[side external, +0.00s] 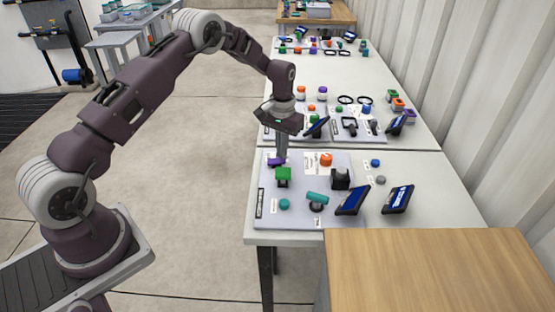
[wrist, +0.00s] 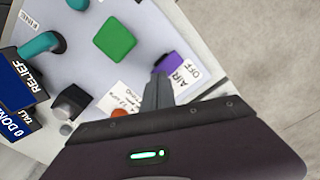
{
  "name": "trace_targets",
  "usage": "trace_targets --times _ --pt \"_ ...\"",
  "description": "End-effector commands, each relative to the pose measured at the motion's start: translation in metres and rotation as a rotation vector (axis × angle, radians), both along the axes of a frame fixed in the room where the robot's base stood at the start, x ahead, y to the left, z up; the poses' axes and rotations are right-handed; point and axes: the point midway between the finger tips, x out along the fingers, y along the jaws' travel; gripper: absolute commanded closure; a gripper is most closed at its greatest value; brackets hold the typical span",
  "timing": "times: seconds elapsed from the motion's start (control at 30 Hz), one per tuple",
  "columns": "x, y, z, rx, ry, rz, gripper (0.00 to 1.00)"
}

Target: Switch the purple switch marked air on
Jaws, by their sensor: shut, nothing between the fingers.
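The purple switch (wrist: 173,66) shows in the wrist view at the tip of my gripper's fingers, beside a label reading AIR and OFF (wrist: 187,77). It also shows in the side view (side external: 275,162), partly hidden by my gripper. My gripper (side external: 281,158) points down at the panel, shut and empty. In the wrist view the closed fingertips (wrist: 159,78) are right at the switch's near edge. I cannot tell whether they touch it. The switch's exact tilt is unclear.
On the same panel (side external: 270,205) are a green block (side external: 283,175), an orange knob (side external: 326,159), a black block (side external: 340,179), a teal handle (side external: 317,197) and a teal knob (side external: 284,204). Tilted blue screens (side external: 352,201) stand to the right. A wooden table (side external: 430,270) is in front.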

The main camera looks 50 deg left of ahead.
Motion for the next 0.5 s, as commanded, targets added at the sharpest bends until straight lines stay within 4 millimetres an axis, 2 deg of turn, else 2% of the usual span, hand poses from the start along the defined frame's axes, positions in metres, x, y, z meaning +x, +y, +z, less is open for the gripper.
trace_targets --times 0.5 --pt "-0.0003 -0.0001 -0.0083 0.000 0.001 0.000 1.00"
